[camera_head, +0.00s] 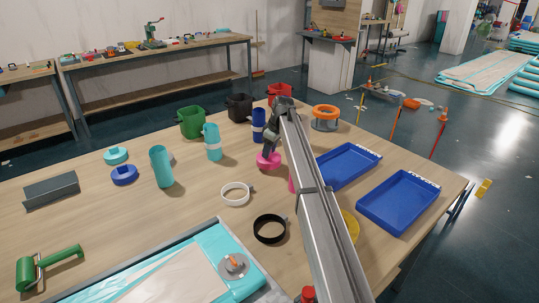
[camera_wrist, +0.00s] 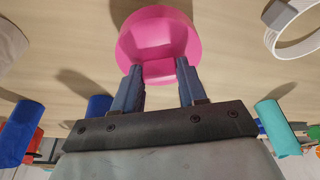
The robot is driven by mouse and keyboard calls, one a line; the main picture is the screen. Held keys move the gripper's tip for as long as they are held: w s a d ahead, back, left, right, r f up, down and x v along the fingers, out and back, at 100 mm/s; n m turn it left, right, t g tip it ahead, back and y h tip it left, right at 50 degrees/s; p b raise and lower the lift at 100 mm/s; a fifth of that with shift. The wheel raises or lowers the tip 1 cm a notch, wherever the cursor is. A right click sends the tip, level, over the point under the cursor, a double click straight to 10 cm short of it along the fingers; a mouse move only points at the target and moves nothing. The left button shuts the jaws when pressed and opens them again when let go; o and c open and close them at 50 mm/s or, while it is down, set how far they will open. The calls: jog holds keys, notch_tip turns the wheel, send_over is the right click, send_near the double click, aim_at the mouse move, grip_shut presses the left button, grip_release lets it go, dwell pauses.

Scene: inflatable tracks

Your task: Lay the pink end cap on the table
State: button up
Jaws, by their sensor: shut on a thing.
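The pink end cap (camera_head: 268,161) is at the middle of the wooden table (camera_head: 120,215), beside my arm in the head view. My gripper (camera_head: 270,148) points down at it and is shut on it. In the wrist view the round pink cap (camera_wrist: 158,28) has its near part between the two blue-grey fingers of my gripper (camera_wrist: 159,72). The cap is at or just above the tabletop; I cannot tell whether it touches. Part of its near side is hidden by the fingers.
A white ring (camera_head: 236,194), a black ring (camera_head: 270,229) and a blue tube (camera_head: 259,125) stand near the cap. Two blue trays (camera_head: 398,201) lie to the right. Cyan tubes (camera_head: 161,167) stand to the left. Bare wood shows between the cap and the cyan tubes.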

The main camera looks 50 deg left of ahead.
aim_at(277, 159)
jog(key=shift+f, duration=1.05)
jog(key=o, duration=1)
jog(key=shift+f, duration=0.1)
jog(key=shift+o, duration=0.2)
jog(key=v, duration=1.2)
